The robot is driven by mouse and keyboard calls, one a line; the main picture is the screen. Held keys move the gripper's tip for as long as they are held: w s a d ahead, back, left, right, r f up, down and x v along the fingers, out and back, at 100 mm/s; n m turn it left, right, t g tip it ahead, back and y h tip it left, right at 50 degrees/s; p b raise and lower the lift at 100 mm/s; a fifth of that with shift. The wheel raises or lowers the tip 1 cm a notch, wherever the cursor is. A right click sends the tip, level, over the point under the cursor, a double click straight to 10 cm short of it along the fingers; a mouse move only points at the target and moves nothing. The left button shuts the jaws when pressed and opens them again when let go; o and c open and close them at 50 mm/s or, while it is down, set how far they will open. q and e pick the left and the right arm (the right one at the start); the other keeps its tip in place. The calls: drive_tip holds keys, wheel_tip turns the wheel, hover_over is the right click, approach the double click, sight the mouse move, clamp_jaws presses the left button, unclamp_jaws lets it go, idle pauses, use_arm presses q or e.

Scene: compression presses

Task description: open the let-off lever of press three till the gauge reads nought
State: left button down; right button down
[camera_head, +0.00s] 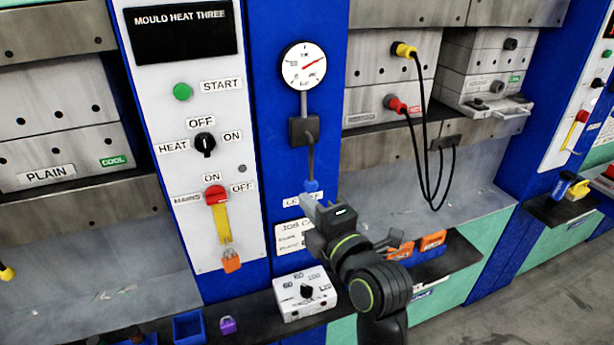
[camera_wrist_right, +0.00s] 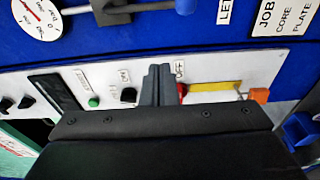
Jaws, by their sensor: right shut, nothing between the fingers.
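The pressure gauge (camera_head: 304,66) is a white round dial on the blue column, its red needle pointing right and slightly up; part of it shows in the right wrist view (camera_wrist_right: 38,14). Below it, the let-off lever (camera_head: 311,158) hangs straight down from a dark valve block (camera_head: 304,130). Its blue end (camera_head: 311,186) is just above my right gripper (camera_head: 315,203); it also shows at the wrist view's top edge (camera_wrist_right: 186,5). The right gripper is shut and empty, and partly covers the let-off label (camera_head: 294,201). Whether it touches the lever is unclear. My left gripper is out of view.
The panel marked Mould Heat Three (camera_head: 185,48) stands left, with a red mains switch (camera_head: 215,195) and orange padlock (camera_head: 231,261). A white dial box (camera_head: 304,292) and purple padlock (camera_head: 227,325) sit on the dark shelf below. Black cables (camera_head: 428,150) hang on the right.

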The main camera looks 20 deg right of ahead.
sight(310, 164)
drive_tip(key=w+a+p, duration=0.2)
drive_tip(key=w+p, duration=0.2)
drive_tip(key=w, duration=0.5)
drive_tip(key=d+p, duration=0.1)
drive_tip(key=d, duration=0.3)
drive_tip(key=shift+s+d+p, duration=0.2)
drive_tip(key=shift+p, duration=0.2)
drive_tip(key=shift+a, duration=0.1)
